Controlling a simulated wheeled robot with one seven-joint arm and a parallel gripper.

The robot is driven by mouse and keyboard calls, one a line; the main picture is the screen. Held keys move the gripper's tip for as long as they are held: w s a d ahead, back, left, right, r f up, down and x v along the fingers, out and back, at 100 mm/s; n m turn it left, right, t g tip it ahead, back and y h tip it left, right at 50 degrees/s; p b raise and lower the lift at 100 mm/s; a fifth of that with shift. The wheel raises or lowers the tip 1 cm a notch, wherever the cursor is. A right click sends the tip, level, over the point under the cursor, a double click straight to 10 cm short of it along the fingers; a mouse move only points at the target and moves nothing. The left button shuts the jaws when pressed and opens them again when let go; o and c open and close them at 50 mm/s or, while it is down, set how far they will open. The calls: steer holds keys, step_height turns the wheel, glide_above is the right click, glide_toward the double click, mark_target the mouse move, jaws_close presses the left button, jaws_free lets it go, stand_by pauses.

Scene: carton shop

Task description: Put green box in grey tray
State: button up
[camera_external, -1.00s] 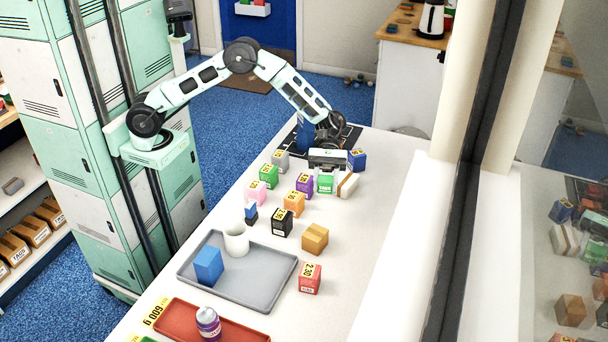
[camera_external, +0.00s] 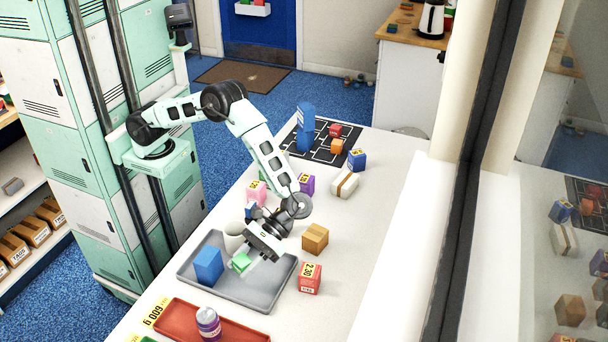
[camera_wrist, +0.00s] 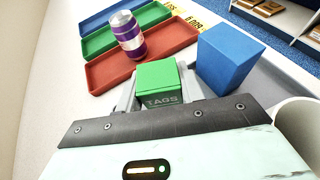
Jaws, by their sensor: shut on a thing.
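The green box (camera_external: 241,262) is between the fingers of my gripper (camera_external: 247,262), over the grey tray (camera_external: 264,300). In the wrist view the green box (camera_wrist: 158,82) shows its top and a side marked "TAGS", with my gripper (camera_wrist: 158,95) shut on it. I cannot tell whether the box touches the tray floor. The grey tray holds a blue box (camera_external: 208,264) on its left, which is also large at the right of the wrist view (camera_wrist: 229,55). A white cup (camera_external: 235,237) stands by the tray's back edge, partly hidden by my gripper.
A red tray (camera_external: 240,332) with a purple can (camera_external: 208,322) lies in front of the grey tray. A red box (camera_external: 310,278) and a cardboard box (camera_external: 315,238) stand to the right. Several small boxes stand behind, partly hidden by my arm.

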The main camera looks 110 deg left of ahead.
mark_target(248, 286)
steer(key=shift+f+p, duration=0.3)
steer(key=shift+f, duration=3.05)
steer(key=shift+f, duration=0.2)
steer(key=o, duration=1)
steer(key=shift+r, duration=0.15)
steer(key=shift+w+a+r, duration=0.1)
steer(key=shift+a, duration=0.05)
steer(key=b+v, duration=0.1)
steer(key=v, duration=0.9)
steer(key=shift+a+r+b, duration=0.1)
steer(key=shift+a+b, duration=0.1)
steer(key=shift+b, duration=0.1)
steer(key=shift+w+a+r, duration=0.15)
steer(key=shift+a+r, duration=0.15)
steer(key=shift+a, duration=0.2)
